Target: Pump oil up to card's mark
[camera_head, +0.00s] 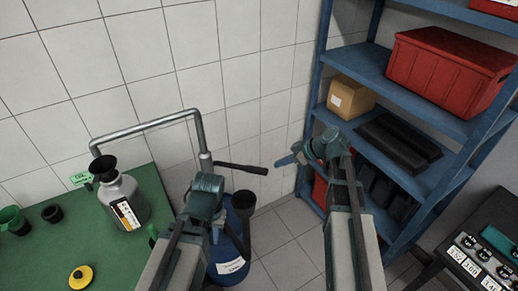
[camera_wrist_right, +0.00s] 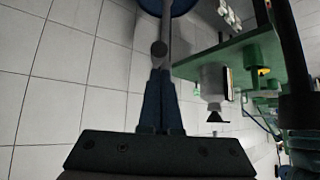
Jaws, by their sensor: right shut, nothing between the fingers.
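A blue oil drum (camera_head: 228,262) stands on the floor beside the green table. A hand pump with a dark lever (camera_head: 242,168) rises from it. The lever points right. The pump's grey spout pipe (camera_head: 140,127) bends left and down over a black funnel (camera_head: 102,165) in a grey bottle (camera_head: 125,200) with a strip label. The oil level is not readable. A green card (camera_head: 82,178) stands behind the bottle. My left gripper (camera_head: 205,186) is in front of the pump, its fingers hidden. My right gripper (camera_head: 288,160) is shut and empty, right of the lever's tip, apart from it.
A blue shelf (camera_head: 384,90) with a red crate (camera_head: 440,72) and a cardboard box (camera_head: 350,97) stands close to my right arm. A yellow round object (camera_head: 81,278) lies on the green table (camera_head: 40,265). A dark bench (camera_head: 490,215) is at right.

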